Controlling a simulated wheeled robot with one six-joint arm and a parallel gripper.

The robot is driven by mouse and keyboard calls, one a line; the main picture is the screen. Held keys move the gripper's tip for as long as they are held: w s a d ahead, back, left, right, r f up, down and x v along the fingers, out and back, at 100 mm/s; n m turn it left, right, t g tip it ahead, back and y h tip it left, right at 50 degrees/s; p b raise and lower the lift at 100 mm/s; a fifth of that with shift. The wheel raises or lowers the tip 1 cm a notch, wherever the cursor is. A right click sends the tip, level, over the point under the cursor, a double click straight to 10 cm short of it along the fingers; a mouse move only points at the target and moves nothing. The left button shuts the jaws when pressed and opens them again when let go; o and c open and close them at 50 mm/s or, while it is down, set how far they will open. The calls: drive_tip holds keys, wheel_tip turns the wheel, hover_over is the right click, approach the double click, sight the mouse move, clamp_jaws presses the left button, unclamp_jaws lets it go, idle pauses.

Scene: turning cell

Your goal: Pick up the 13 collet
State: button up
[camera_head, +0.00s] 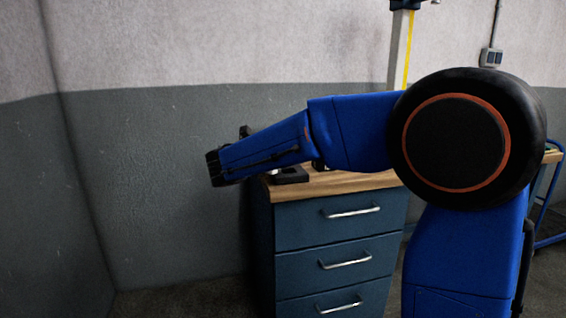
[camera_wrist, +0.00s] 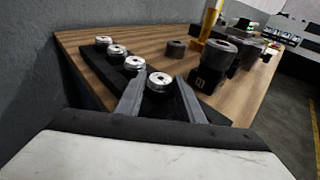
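In the wrist view, a row of silver, ring-topped collets sits in a long black rack (camera_wrist: 92,62) along the left side of a wooden top. The nearest collet (camera_wrist: 159,81) stands upright between the fingers of my gripper (camera_wrist: 159,88). The fingers are apart, one on each side of it, with a slight gap visible. Further collets sit behind it: one (camera_wrist: 134,63), another (camera_wrist: 116,52) and the farthest (camera_wrist: 103,41). I cannot read a 13 on any collet.
In the wrist view, a dark holder (camera_wrist: 213,65) with a small label stands close to the right finger. A low dark cylinder (camera_wrist: 175,49) and a yellow upright item (camera_wrist: 209,22) stand behind. The wooden top lies on a blue drawer cabinet (camera_head: 338,240). A grey wall (camera_head: 150,190) is close on the left.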

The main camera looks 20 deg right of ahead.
drive_tip(key=c, duration=0.6)
drive_tip(key=shift+r, duration=0.15)
